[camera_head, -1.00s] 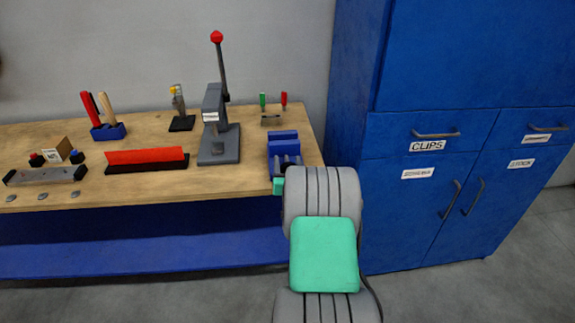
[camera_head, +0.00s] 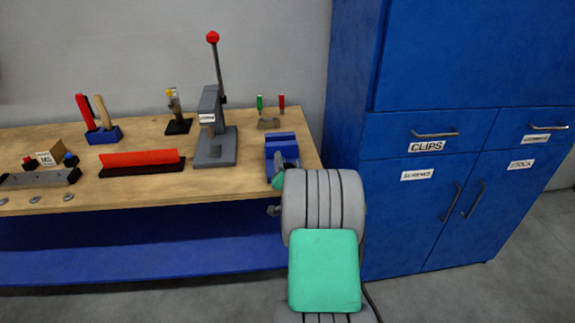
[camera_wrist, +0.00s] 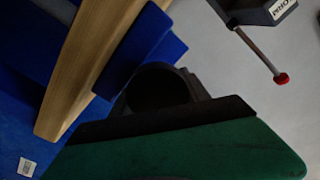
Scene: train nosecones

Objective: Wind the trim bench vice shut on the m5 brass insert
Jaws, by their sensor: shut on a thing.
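The blue trim bench vice (camera_head: 282,145) stands at the right front corner of the wooden bench. Its dark front parts face me, and my arm covers its lower front. In the wrist view its blue body (camera_wrist: 150,45) lies close beyond the gripper, against the bench edge. My gripper (camera_wrist: 160,112), dark and green, is shut on a dark part at the vice's front, which I take to be the handle; the grip itself is mostly hidden. A small grey piece (camera_head: 273,210) shows just left of my arm below the bench edge. I cannot make out the brass insert.
A grey press (camera_head: 215,145) with a red-knobbed lever stands left of the vice. A red bar-shaped piece (camera_head: 140,158), a blue tool holder (camera_head: 103,135) and a small rack (camera_head: 269,123) are on the bench. A blue cabinet (camera_head: 440,200) stands close on the right.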

